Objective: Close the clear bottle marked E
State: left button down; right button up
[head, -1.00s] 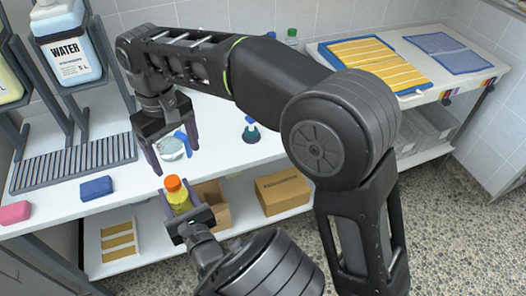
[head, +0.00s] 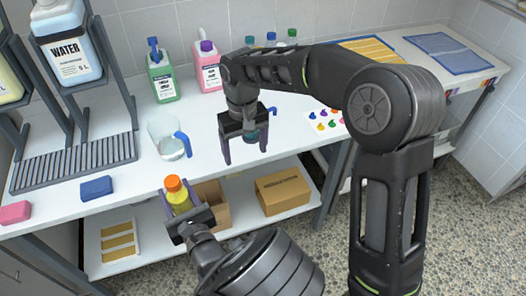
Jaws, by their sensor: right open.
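A small bottle (head: 181,204) with yellow contents and an orange cap (head: 173,184) stands upright between the fingers of my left gripper (head: 182,197), in front of the white bench. The gripper is shut on it. The cap sits at the bottle's mouth; I cannot tell how tight it is. No letter E can be read on it. My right gripper (head: 245,152) is open and empty, pointing down over the bench, up and to the right of the bottle.
A clear jug (head: 168,142) with a blue handle stands on the bench (head: 135,188). Green (head: 162,84) and pink (head: 207,72) jerrycans stand behind. A teal vessel (head: 262,136) is mostly hidden by my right gripper. A cardboard box (head: 283,192) is on the lower shelf.

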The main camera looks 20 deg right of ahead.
jog(key=shift+m, duration=0.6)
jog(key=d+f, duration=0.1)
jog(key=d, duration=0.2)
jog(key=d+f, duration=0.1)
jog(key=shift+s+d+f, duration=0.15)
jog(key=shift+d+f, duration=0.15)
jog(key=shift+d, duration=0.1)
jog(key=shift+f, duration=0.1)
jog(key=s+a+f+y, duration=0.2)
jog(key=s+a+f, duration=0.2)
jog(key=f, duration=0.5)
jog(key=s+a+f+y, duration=0.1)
jog(key=s+a+f, duration=0.35)
jog(key=f, duration=0.45)
jog(key=s+a+f+m, duration=0.1)
jog(key=s+a+f, duration=0.1)
jog(key=s+f, duration=0.3)
jog(key=s+a+f+y, duration=0.1)
jog(key=s+f, duration=0.3)
jog(key=s, duration=0.7)
jog(key=shift+s+a+f+m+t, duration=0.2)
jog(key=shift+a+f+m+t, duration=0.15)
jog(key=shift+a, duration=0.35)
